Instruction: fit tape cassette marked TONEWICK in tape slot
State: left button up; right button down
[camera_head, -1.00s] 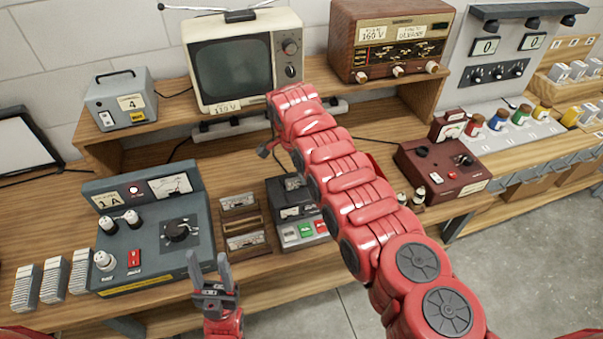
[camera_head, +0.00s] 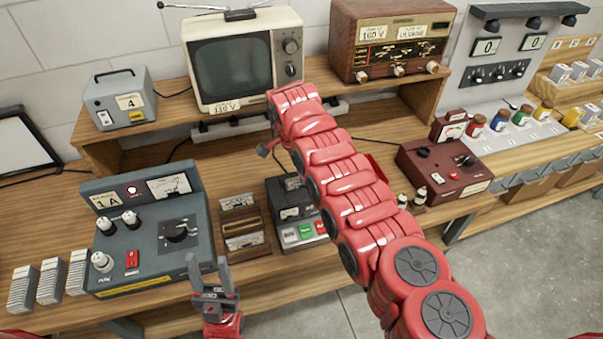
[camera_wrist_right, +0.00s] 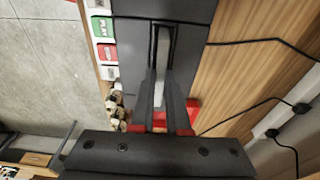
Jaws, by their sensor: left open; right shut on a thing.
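The dark tape deck (camera_head: 297,214) stands on the bench in the head view, partly behind my right arm. In the right wrist view the deck (camera_wrist_right: 190,62) fills the upper middle, with its narrow slot under my right gripper. My right gripper (camera_wrist_right: 161,85) is shut on a thin pale cassette (camera_wrist_right: 162,62), seen edge-on in line with the slot. Its marking does not show, and how deep it sits cannot be told. In the head view my arm hides that gripper. My left gripper (camera_head: 209,268) is open and empty in front of the bench.
A wooden rack (camera_head: 262,216) with cassettes stands left of the deck. A grey meter unit (camera_head: 150,240) is further left, a maroon box (camera_head: 440,175) to the right. A television (camera_head: 240,65) and a radio (camera_head: 390,45) stand on the shelf behind. Cables lie beside the deck.

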aim_at(297, 178)
jog(key=shift+f+b, duration=0.35)
jog(key=shift+f, duration=0.25)
jog(key=c, duration=1.2)
grip_release()
jog(key=shift+r, duration=0.1)
jog(key=shift+s+a+r, duration=0.1)
jog(key=shift+a+r, duration=0.1)
jog(key=shift+r, duration=1.05)
jog(key=shift+s+a+r, duration=0.1)
jog(key=shift+a+r, duration=0.1)
jog(key=shift+r, duration=1.05)
jog(key=shift+a+r, duration=0.2)
jog(key=shift+r, duration=1.35)
jog(key=shift+s+a+r+p, duration=0.1)
jog(key=shift+a+r+p, duration=0.1)
jog(key=shift+r+p, duration=0.95)
jog(key=shift+r+b, duration=0.2)
jog(key=shift+b, duration=0.1)
